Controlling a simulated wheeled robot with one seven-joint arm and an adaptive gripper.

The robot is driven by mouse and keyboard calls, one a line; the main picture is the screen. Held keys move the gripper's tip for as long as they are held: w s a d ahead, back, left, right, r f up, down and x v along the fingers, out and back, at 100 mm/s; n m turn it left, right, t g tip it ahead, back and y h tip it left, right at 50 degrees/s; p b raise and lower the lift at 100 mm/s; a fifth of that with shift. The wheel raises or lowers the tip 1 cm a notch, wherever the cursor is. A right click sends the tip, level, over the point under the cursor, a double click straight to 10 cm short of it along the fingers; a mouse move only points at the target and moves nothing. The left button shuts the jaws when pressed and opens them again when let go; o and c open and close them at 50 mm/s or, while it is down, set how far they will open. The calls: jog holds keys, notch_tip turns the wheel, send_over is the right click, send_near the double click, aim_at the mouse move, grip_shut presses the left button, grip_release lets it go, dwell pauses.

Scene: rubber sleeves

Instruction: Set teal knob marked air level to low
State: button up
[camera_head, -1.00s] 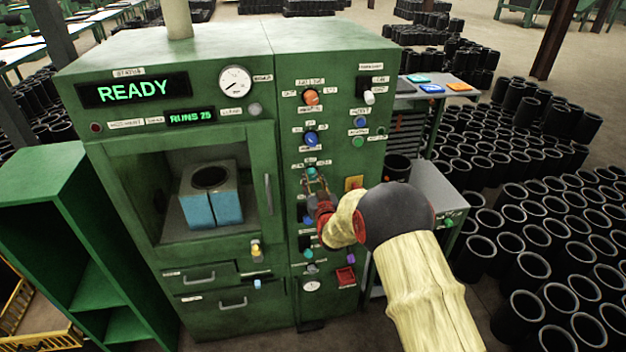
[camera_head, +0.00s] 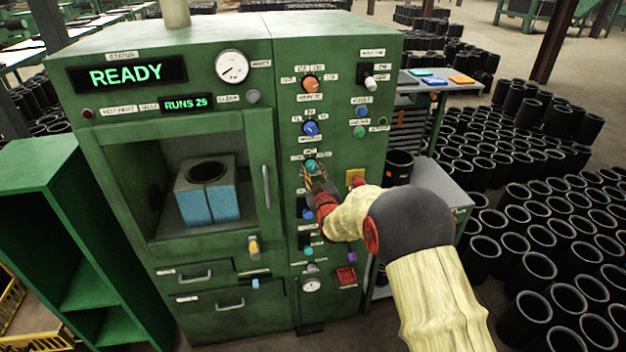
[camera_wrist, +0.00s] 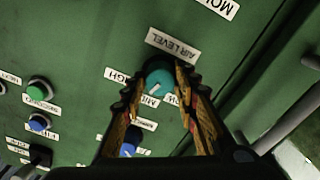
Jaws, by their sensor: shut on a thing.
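The teal knob (camera_wrist: 158,80) sits under the label AIR LEVEL (camera_wrist: 172,44) in the wrist view. A label ending in "GH" (camera_wrist: 119,76) is at its left and a label that looks like MID (camera_wrist: 151,101) is below it. A further label at its right is partly hidden by a finger. The knob's pale pointer mark slants toward the lower left. My gripper (camera_wrist: 157,82) has its two fingers on either side of the knob, shut on it. In the head view the teal knob (camera_head: 310,166) shows just above my gripper (camera_head: 314,176).
An orange knob (camera_head: 310,84) and a blue knob (camera_head: 310,128) are above on the same green panel. A yellow plate (camera_head: 355,177) and a red box (camera_head: 346,276) are close to my arm. The display (camera_head: 128,75) reads READY.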

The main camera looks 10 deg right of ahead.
jog(key=n+b, duration=0.5)
jog(key=n, duration=0.1)
jog(key=shift+f+b, duration=0.15)
jog(key=shift+b, duration=0.25)
jog(key=n+b, duration=0.4)
jog(key=n, duration=0.2)
jog(key=shift+n, duration=0.3)
jog(key=o, duration=1.2)
jog(key=shift+c, duration=0.2)
jog(key=s, duration=1.2)
